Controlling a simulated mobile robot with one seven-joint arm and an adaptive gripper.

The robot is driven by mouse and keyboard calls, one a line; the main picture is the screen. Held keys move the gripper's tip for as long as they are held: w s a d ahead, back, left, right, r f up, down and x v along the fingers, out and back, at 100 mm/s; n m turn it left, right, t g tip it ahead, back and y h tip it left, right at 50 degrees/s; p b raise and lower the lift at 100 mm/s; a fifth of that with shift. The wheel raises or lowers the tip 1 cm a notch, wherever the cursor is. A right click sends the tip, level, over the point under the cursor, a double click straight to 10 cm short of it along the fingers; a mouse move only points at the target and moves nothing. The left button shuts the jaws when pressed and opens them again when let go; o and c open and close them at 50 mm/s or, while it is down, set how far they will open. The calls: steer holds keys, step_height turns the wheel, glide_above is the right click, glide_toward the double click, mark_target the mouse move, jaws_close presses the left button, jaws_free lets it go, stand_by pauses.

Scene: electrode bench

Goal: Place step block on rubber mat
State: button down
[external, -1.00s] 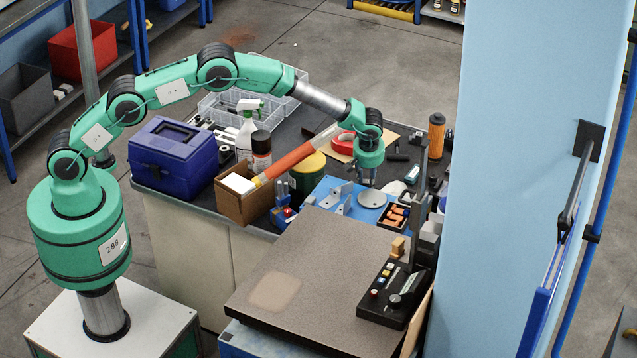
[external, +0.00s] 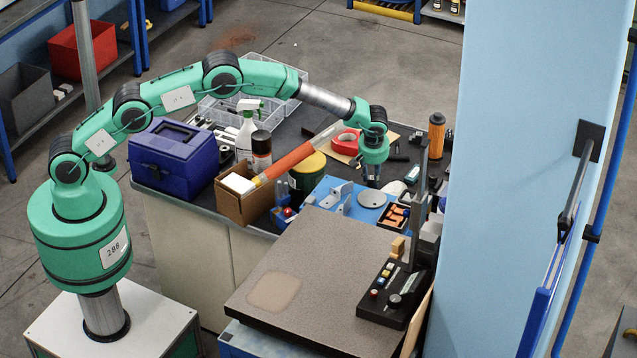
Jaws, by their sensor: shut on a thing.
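My gripper (external: 374,182) points down over the far right part of a blue mat (external: 325,189), near a flat grey disc (external: 372,199). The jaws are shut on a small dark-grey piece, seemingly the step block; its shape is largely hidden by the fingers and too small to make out. I cannot tell whether it touches the mat. The blue mat is the likeliest rubber mat, though its material cannot be told. Grey metal brackets (external: 338,195) stand on it left of the disc.
A dark tray with orange pieces (external: 394,216) is right of the disc. A stone plate (external: 320,265) and dark upright post (external: 422,180) stand nearer.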

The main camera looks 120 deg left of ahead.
steer(key=c, duration=1.4)
jaws_free()
steer(key=shift+f, duration=0.1)
steer(key=p+v, duration=0.2)
steer(key=v, duration=1)
